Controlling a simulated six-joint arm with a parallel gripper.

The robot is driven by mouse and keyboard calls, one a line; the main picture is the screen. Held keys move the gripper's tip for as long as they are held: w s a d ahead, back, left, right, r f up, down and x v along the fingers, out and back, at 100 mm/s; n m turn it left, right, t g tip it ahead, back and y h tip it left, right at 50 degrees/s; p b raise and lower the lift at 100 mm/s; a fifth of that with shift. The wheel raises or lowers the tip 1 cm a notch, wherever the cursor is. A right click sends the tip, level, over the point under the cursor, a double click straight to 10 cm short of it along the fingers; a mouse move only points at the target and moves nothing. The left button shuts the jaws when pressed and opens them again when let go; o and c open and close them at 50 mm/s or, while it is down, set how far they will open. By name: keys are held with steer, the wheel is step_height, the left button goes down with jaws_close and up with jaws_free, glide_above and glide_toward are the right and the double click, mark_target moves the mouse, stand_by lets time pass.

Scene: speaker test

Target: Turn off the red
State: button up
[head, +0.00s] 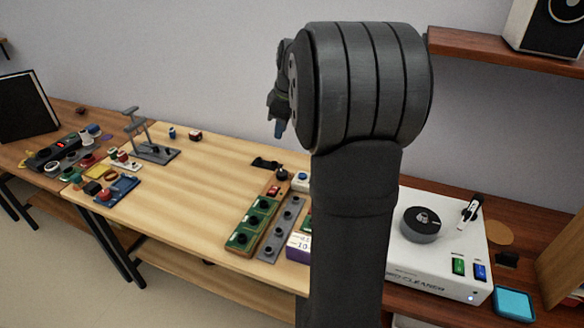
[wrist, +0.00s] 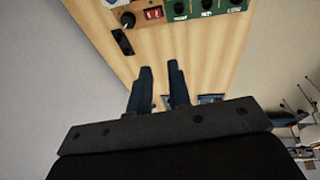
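Several red things show, and I cannot tell which one the task means. A small red switch block (wrist: 153,13) is at the top of the wrist view, beside a black knob (wrist: 128,19); whether it is on or off is too small to tell. A red piece (head: 273,191) shows by the green panel in the head view. A black strip with a red-lit part (head: 60,145) lies on the left table. My gripper (wrist: 160,66) is open and empty, above the wooden table and apart from the switches.
A green panel with black knobs (head: 252,223) and a grey panel (head: 279,228) lie near the table's front. A grey stand (head: 155,151) is at the back left. A white record-cleaner box (head: 440,266) stands at the right. The middle of the table (head: 200,185) is clear.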

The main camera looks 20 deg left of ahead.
steer(key=w+f, duration=0.1)
steer(key=f, duration=0.2)
steer(key=w+f+g+y, duration=0.1)
steer(key=f, duration=0.2)
steer(key=w+f+g+y, duration=0.1)
steer(key=f, duration=0.1)
steer(key=shift+d+f, duration=0.2)
steer(key=shift+f, duration=0.2)
jaws_close()
steer(key=w+d+f+m+y, duration=0.1)
steer(key=w+f+y, duration=0.3)
steer(key=f, duration=0.3)
steer(key=shift+d+f+g, duration=0.35)
steer(key=shift+g, duration=0.05)
glide_above(273, 191)
steer(key=d, duration=0.2)
step_height(273, 191, down, 6)
steer(key=shift+w+a+f, duration=0.1)
steer(key=shift+w+f, duration=0.05)
steer(key=shift+f, duration=0.1)
steer(key=f, duration=0.3)
steer(key=shift+s+a+f, duration=0.2)
steer(key=shift+f, duration=0.05)
steer(key=shift+s+f, duration=0.1)
steer(key=shift+f, duration=0.4)
